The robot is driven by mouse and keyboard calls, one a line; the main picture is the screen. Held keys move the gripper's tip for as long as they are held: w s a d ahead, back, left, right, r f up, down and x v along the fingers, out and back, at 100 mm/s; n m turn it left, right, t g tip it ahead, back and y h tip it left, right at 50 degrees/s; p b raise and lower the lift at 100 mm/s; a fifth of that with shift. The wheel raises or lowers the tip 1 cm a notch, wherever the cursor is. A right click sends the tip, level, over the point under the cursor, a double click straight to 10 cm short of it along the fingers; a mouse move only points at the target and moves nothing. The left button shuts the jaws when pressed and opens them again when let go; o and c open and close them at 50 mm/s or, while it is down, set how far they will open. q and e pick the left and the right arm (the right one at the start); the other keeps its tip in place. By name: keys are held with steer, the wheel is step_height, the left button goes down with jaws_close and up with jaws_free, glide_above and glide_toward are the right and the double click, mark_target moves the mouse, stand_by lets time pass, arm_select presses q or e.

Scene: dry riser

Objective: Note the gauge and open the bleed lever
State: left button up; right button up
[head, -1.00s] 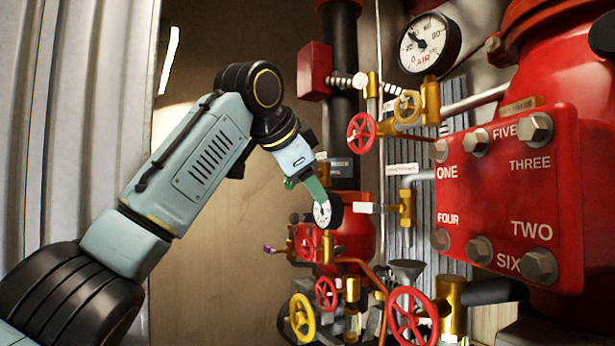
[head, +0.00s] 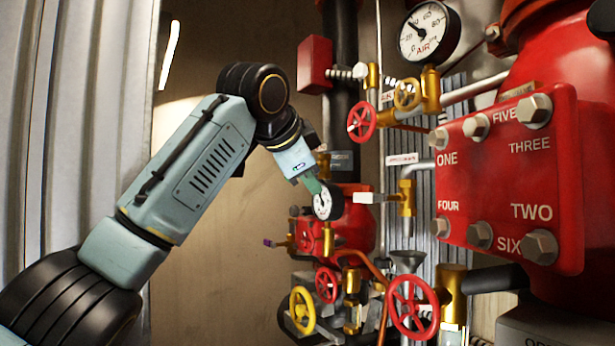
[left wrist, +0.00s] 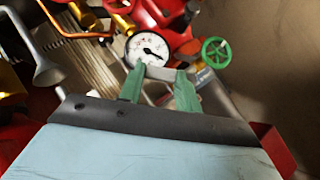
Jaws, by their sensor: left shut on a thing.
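My left gripper (head: 316,190) reaches to the small white-faced gauge (head: 327,200) low on the red pipework. In the left wrist view its green fingers (left wrist: 160,82) are shut on a short pale bar (left wrist: 160,73) just in front of that gauge (left wrist: 147,48). The bar looks like the bleed lever; in the head view I cannot make it out. The small gauge's needle shows, but its figures are too small to read. A larger gauge marked AIR (head: 429,32) is at the top, its needle pointing up and left. My right gripper is out of view.
A brass valve (head: 406,197) with a white handle is right of the small gauge. Red handwheels (head: 412,307) and a yellow one (head: 302,310) sit below. A red numbered plate (head: 505,185) fills the right. A bare brown wall (head: 210,270) lies below my arm.

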arm_select(q)
steer(key=shift+w+a+f+m+t+y+b, duration=0.2)
steer(key=shift+f+m+t+b, duration=0.2)
steer(key=shift+m+t+b, duration=0.4)
steer(key=shift+w+a+f+m+t+y+b, duration=0.15)
steer(key=shift+f+m+t+b, duration=0.3)
steer(key=shift+t, duration=0.55)
steer(key=shift+r, duration=0.15)
steer(key=o, duration=1)
steer(key=shift+c, duration=0.2)
steer(key=b+v, duration=0.4)
steer(key=v, duration=0.9)
steer(key=shift+s, duration=0.15)
